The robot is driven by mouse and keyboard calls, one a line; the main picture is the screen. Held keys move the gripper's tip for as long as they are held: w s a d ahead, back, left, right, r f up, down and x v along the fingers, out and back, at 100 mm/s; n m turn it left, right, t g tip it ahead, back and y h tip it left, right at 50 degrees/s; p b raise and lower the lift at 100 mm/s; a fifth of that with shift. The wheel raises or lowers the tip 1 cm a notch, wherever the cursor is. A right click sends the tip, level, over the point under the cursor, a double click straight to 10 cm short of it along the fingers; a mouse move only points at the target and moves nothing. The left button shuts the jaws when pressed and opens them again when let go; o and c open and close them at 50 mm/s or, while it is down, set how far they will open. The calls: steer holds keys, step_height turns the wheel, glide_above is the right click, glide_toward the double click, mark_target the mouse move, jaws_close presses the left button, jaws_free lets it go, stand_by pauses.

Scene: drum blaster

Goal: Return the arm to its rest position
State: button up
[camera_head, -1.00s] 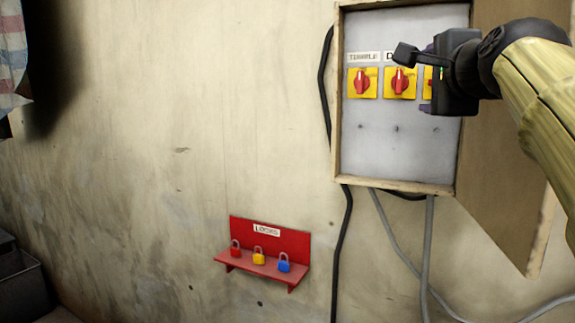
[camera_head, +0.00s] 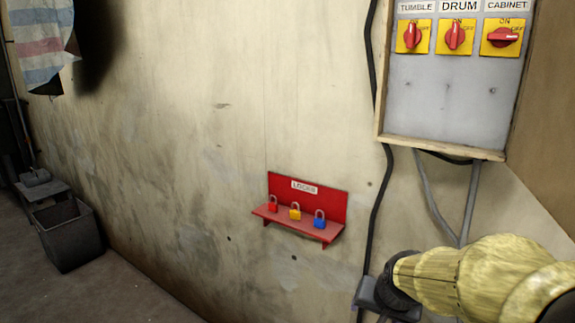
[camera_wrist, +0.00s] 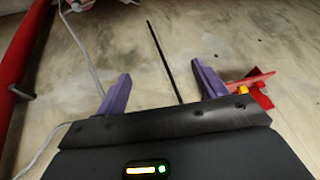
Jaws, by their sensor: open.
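My gripper shows in the wrist view (camera_wrist: 162,85) with its two purple fingers spread apart and nothing between them. In the head view my arm, in a pale yellow cover, reaches in from the lower right, below the switch box, and the gripper end is dark and partly hidden. The open switch box (camera_head: 447,120) holds the TUMBLE switch (camera_head: 410,37), the DRUM switch (camera_head: 456,37) and the CABINET switch (camera_head: 502,39). The TUMBLE and DRUM handles stand upright; the CABINET handle lies level. My gripper is apart from all three.
A red lock shelf (camera_head: 325,195) on the wall carries red, yellow and blue padlocks. The box door (camera_head: 545,120) hangs open at the right. Black and grey cables (camera_head: 468,205) run down the wall. A dark bin (camera_head: 68,235) stands on the floor at the left, near bare floor.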

steer(key=s+a+f+n+g, duration=0.2)
steer(key=s+f+n+g, duration=0.1)
steer(key=s+f, duration=0.6)
steer(key=shift+s+a+n, duration=0.35)
steer(key=shift+a+n, duration=0.05)
steer(key=shift+n, duration=0.4)
stand_by(0.9)
